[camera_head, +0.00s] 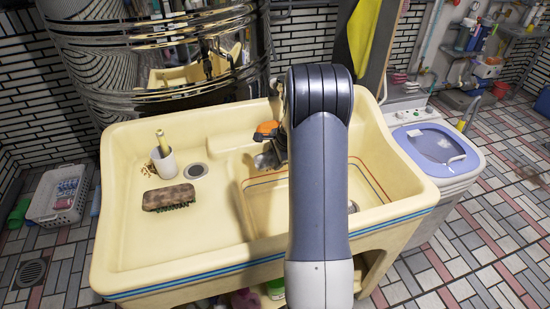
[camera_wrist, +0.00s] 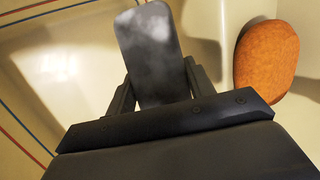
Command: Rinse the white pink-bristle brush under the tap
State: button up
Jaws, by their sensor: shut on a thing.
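In the head view my arm covers most of the gripper, and only a small grey part (camera_head: 268,157) shows left of the arm, over the sink (camera_head: 200,235). The tap cannot be made out clearly; my arm covers the back middle of the sink.
An orange oval object (camera_wrist: 266,58) lies close right of the held piece; it also shows in the head view (camera_head: 267,128). A brown green-bristled brush (camera_head: 168,197) and a cup (camera_head: 163,163) with a yellow-handled item stand in the left basin. A washing machine (camera_head: 435,150) is right.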

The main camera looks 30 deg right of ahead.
jog(key=shift+d, duration=0.1)
dwell(0.3)
jog(key=shift+s+d, duration=0.35)
jog(key=shift+s, duration=0.1)
jog(key=shift+w+a, duration=0.1)
jog(key=shift+w, duration=0.05)
jog(key=shift+w+a, duration=0.3)
jog(key=shift+a, duration=0.05)
dwell(0.3)
jog(key=shift+s+d, duration=0.45)
jog(key=shift+a, duration=0.1)
jog(key=s+a+b, duration=0.2)
jog(key=s+a, duration=0.3)
jog(key=shift+s+a, duration=0.25)
jog(key=shift+s, duration=0.05)
dwell(0.4)
dwell(1.2)
